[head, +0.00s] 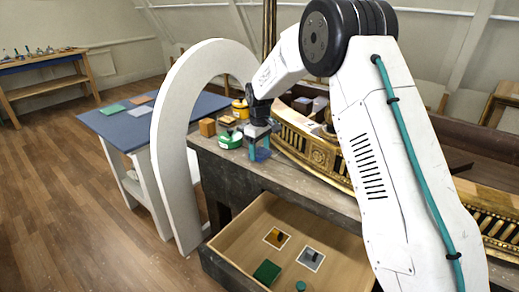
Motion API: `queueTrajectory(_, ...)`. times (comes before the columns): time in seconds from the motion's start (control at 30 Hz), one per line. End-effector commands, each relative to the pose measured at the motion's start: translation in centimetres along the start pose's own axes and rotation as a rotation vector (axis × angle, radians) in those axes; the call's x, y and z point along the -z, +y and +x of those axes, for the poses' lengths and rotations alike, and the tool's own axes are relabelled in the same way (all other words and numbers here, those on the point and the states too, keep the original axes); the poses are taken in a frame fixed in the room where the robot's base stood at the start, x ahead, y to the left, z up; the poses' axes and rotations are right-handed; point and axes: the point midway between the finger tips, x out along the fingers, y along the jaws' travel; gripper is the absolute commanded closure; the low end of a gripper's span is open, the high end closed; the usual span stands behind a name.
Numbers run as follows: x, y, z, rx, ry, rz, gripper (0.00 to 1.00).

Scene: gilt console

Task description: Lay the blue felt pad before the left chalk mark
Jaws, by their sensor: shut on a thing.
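My gripper (259,149) is over the left end of the grey console top (232,158), its teal fingers pointing down. It is shut on a small blue piece that looks like the blue felt pad (262,155), partly hidden by the fingers. I cannot tell whether the pad touches the top. No chalk mark is clear on the console top. In the open drawer (232,233) below, white outlines surround an orange-brown piece (276,237) and a grey piece (311,259).
A green-and-white round container (230,139), a brown block (207,127) and a yellow pot (240,108) stand left of my gripper. A white arch (170,150) rises beside the console. A blue-topped table (160,118) holds flat pads. The drawer also holds a green square (267,272).

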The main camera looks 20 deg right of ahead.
Motion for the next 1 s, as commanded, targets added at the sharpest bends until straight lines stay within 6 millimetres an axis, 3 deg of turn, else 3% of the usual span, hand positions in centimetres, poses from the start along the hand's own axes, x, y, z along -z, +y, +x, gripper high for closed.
queueTrajectory(0.3, -0.1, 0.0, 0.3, 0.000, 0.000, 0.001, 0.59)
queueTrajectory(0.33, -0.1, 0.0, 0.2, 0.000, 0.000, 0.001, 0.29)
queueTrajectory(0.4, -0.1, 0.0, 0.2, 0.000, 0.000, 0.001, 0.16)
queueTrajectory(0.77, 0.0, 0.1, -0.4, -0.001, 0.002, 0.001, 0.16)
queueTrajectory(1.0, 0.1, 0.1, -4.8, -0.003, 0.005, 0.000, 0.16)
